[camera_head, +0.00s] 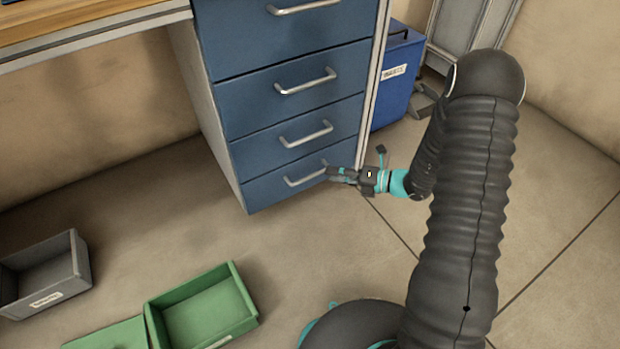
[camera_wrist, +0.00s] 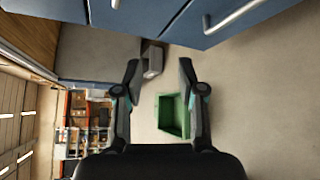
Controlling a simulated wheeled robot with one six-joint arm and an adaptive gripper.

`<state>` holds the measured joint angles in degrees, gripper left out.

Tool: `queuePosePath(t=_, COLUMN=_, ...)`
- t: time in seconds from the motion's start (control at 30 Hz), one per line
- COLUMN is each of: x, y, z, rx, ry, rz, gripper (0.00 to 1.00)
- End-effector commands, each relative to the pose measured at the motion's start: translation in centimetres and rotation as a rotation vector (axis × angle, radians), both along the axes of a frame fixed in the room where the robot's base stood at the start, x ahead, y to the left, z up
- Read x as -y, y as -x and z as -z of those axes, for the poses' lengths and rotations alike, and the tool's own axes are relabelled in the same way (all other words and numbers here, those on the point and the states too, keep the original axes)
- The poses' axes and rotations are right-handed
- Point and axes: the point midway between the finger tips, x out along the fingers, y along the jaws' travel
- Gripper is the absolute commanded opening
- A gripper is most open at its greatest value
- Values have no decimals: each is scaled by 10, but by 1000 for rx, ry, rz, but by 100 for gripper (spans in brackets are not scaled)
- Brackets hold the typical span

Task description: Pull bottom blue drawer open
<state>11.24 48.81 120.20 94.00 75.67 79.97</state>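The bottom blue drawer (camera_head: 270,192) is the lowest of the stacked drawers in the cabinet, and it looks shut. Its silver bar handle (camera_head: 303,180) runs across its front. My gripper (camera_head: 332,174) is low beside the right end of this handle in the head view; I cannot tell whether it touches. In the wrist view my gripper (camera_wrist: 160,78) has its two fingers spread apart, with nothing between them. A silver handle (camera_wrist: 235,15) on a blue drawer front shows at the top right there, outside the fingers; which drawer it belongs to is unclear.
Higher blue drawers (camera_head: 290,85) with similar handles look shut. A green bin (camera_head: 205,308) and a grey bin (camera_head: 45,270) stand on the floor at the left. A blue box (camera_head: 398,80) stands right of the cabinet.

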Motion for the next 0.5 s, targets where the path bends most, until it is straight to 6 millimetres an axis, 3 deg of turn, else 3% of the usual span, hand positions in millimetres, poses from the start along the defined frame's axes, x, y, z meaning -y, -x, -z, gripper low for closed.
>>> queuePosePath(t=0.03, x=5, y=-5, z=24, rx=-74, ry=-42, rz=59, gripper=39)
queuePosePath(t=0.2, x=19, y=-19, z=76, rx=-258, ry=-156, rz=232, gripper=39)
queuePosePath(t=0.33, x=27, y=-24, z=101, rx=-339, ry=-209, rz=313, gripper=39)
queuePosePath(t=0.5, x=29, y=-27, z=113, rx=-377, ry=-236, rz=351, gripper=39)
